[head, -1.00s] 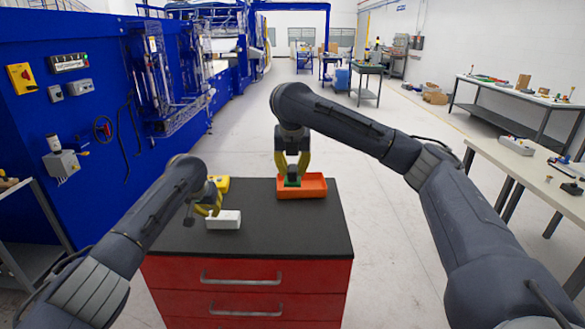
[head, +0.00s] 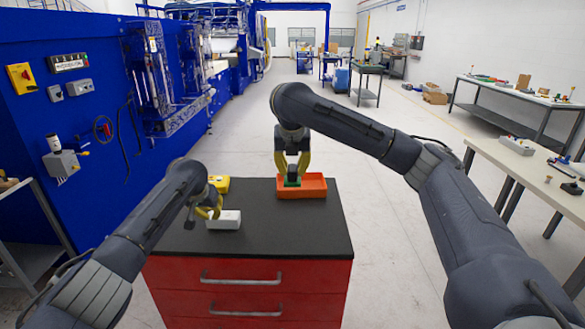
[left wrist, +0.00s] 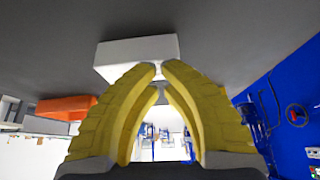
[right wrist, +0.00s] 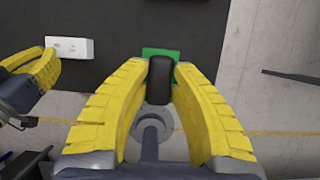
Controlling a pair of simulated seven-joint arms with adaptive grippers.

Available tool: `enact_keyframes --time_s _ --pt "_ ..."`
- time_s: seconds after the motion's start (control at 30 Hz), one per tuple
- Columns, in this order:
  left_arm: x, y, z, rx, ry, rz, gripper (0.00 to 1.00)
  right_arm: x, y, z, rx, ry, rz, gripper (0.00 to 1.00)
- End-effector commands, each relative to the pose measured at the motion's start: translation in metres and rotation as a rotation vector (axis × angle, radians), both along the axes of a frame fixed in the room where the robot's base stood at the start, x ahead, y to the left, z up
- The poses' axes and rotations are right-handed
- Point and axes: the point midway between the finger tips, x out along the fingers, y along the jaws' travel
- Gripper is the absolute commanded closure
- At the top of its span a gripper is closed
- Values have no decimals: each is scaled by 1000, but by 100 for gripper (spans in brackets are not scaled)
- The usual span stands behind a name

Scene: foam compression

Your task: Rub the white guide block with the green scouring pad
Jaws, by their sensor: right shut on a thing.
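The white guide block (head: 228,221) lies on the black cabinet top, front left. My left gripper (head: 210,212) is at its rear left corner; the block also shows just beyond the fingertips in the left wrist view (left wrist: 135,55). The left fingertips are close together with a narrow gap, and contact with the block is unclear. My right gripper (head: 292,166) is shut on the black handle (right wrist: 160,75) of the green scouring pad (right wrist: 153,52). The pad shows at the orange tray (head: 313,190) in the head view; whether it touches the tray floor is hidden.
A yellow object (head: 220,184) lies behind my left gripper. The black cabinet top (head: 275,235) is bare in front of the tray and right of the block. It ends at the front edge above the red drawers (head: 250,295).

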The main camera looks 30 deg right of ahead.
Motion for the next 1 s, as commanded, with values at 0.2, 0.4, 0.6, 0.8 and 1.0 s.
enact_keyframes --time_s 0.2,0.4,0.6,0.8,1.0 --pt "0 0 -4 -1 0 0 100 0 0 0 0 0 0 100" --pt "0 0 -7 1 1 0 100 0 0 0 0 0 0 100" --pt "0 0 -11 1 0 0 100 0 0 0 0 0 0 100" --pt "0 0 -14 0 1 1 100 0 0 0 0 0 0 100" --pt "0 0 -17 0 1 1 100 0 0 0 0 0 0 100"
